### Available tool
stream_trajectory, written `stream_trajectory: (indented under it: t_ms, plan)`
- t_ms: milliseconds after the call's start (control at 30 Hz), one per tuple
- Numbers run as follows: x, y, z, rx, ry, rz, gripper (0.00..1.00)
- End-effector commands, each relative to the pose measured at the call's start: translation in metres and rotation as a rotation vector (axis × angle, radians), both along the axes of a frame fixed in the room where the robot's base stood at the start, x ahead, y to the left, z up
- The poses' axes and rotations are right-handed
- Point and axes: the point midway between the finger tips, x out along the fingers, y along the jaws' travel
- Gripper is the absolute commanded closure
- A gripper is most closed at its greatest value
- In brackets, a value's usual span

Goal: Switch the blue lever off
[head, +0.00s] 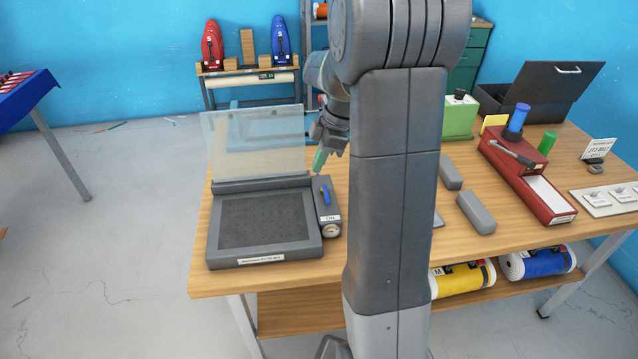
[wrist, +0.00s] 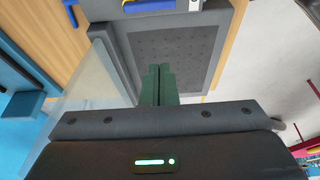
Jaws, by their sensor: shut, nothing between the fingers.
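The blue lever (head: 325,193) stands on a grey control box (head: 332,215) at the right side of a machine with a dark perforated bed. A label reading ON and a round gauge are below the lever. In the wrist view part of the blue lever (wrist: 132,4) shows at the top edge. My gripper (head: 320,160) is above and behind the control box in the head view, apart from the lever. Its green fingers (wrist: 158,84) are shut and empty, over the machine in the wrist view.
The machine's clear lid (head: 255,145) stands open just left of my gripper. Grey blocks (head: 476,212), a red tool box (head: 525,180) and a green box (head: 460,117) are on the wooden table to the right. My arm hides the table's middle.

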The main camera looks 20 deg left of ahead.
Motion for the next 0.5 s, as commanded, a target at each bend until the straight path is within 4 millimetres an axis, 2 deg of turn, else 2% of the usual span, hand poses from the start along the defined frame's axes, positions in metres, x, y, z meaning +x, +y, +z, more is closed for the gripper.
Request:
stream_trajectory:
  t_ms: [333, 500]
  plan:
    - [0.000, 0.001, -0.002, 0.000, 0.001, 0.000, 1.00]
    - [-0.004, 0.006, -0.019, -0.001, 0.002, 0.001, 1.00]
